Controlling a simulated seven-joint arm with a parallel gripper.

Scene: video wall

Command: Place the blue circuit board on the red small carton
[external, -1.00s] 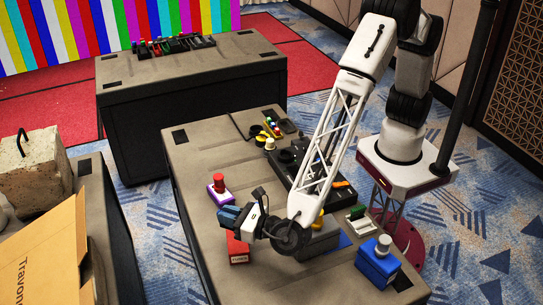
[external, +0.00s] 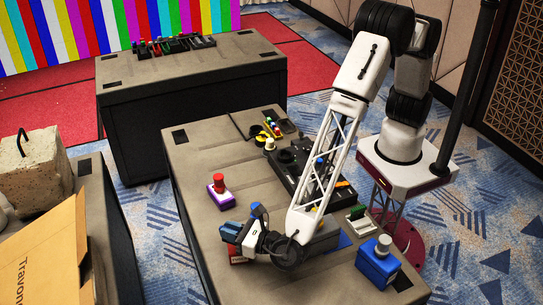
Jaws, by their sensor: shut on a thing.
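My gripper (external: 232,234) is shut, low over the near left part of the table. A blue piece at its jaws looks like the blue circuit board (external: 229,231), though its outline is hard to separate from the fingers. The red small carton (external: 238,259) stands directly below and behind the gripper in this view. Only a strip of its red front shows; its top is hidden. I cannot tell whether the blue piece touches the carton.
A purple-and-white block with a red knob (external: 220,192) stands just left of the gripper. A blue box (external: 378,262) stands at the right. The table's left edge is close.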

